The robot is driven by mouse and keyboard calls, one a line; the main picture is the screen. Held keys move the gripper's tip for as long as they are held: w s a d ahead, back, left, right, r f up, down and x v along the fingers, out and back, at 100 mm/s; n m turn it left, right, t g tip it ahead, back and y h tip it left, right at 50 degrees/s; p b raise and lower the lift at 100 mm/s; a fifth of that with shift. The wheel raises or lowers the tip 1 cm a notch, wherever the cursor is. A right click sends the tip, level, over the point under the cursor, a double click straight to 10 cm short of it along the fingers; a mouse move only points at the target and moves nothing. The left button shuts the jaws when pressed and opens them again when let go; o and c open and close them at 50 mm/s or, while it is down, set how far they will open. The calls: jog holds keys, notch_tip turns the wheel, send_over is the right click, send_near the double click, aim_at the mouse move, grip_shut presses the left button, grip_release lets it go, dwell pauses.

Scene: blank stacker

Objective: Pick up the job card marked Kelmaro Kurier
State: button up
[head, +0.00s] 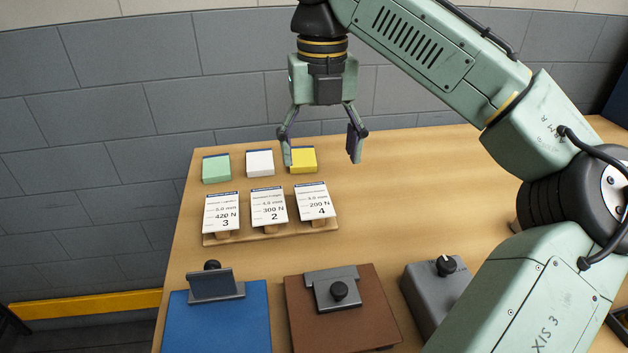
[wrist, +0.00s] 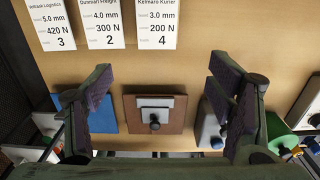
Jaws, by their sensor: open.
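The Kelmaro Kurier job card (wrist: 156,22) is a white card reading 3.0 mm, 200 N and 4. It is the rightmost of three cards in the wrist view, its top cut off by the frame edge. In the head view this card (head: 315,202) stands tilted at the right end of a wooden holder (head: 270,234). My gripper (head: 321,160) is open and empty, above the table and behind the card row in the picture. In the wrist view its two dark fingers (wrist: 163,80) are spread apart and do not touch the card.
Two other cards, marked 3 (head: 221,213) and 2 (head: 269,206), stand left of it. Green (head: 216,169), white (head: 260,163) and yellow (head: 303,160) blocks lie behind. Blue (head: 218,322) and brown (head: 345,320) clamped boards and a grey knobbed box (head: 430,295) lie in front.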

send_over(319, 214)
notch_tip(319, 214, down, 5)
jog(key=shift+w+d+r, duration=0.1)
jog(key=shift+r, duration=0.05)
jog(key=f, duration=0.2)
jog(key=f+p, duration=0.1)
jog(key=f, duration=0.1)
jog(key=shift+s+f, duration=0.2)
jog(key=shift+f, duration=0.15)
jog(key=shift+a+f, duration=0.2)
jog(key=shift+f, duration=0.35)
jog(key=shift+f+p, duration=0.25)
jog(key=shift+p, duration=0.1)
jog(key=c, duration=0.9)
jog(key=shift+r+b, duration=0.15)
jog(key=shift+b, duration=0.25)
